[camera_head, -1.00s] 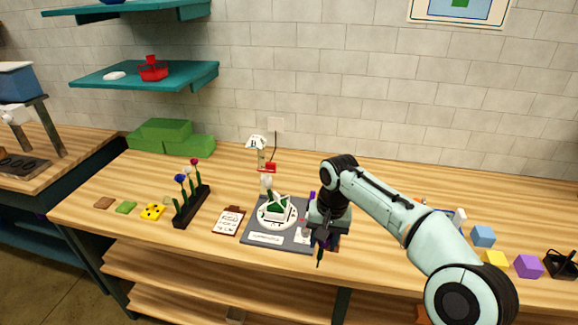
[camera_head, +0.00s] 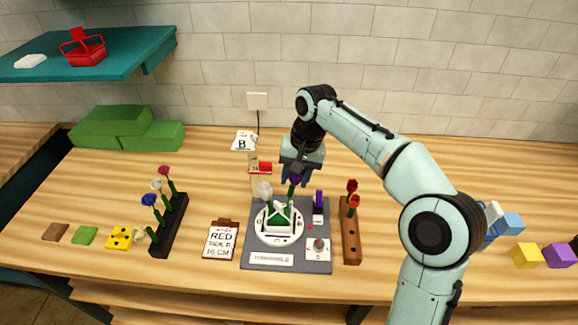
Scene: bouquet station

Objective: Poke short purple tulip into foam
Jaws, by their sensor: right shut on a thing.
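My right gripper (camera_head: 296,180) points down over the back of the grey mat (camera_head: 258,247). It is shut on the purple tulip (camera_head: 297,181), whose head is partly hidden between the fingers. The green stem points down just above the green foam (camera_head: 271,221), roughly upright. I cannot tell whether the stem tip touches the foam. The foam stands in a round white dish (camera_head: 261,236) on the mat, with white strips crossing over it. My left gripper is not in view.
A brown rack (camera_head: 350,245) with red tulips stands right of the mat, a dark rack (camera_head: 160,242) with blue, white and pink flowers at left. A purple upright piece (camera_head: 318,199) stands on the mat. Behind is a small tower (camera_head: 254,168).

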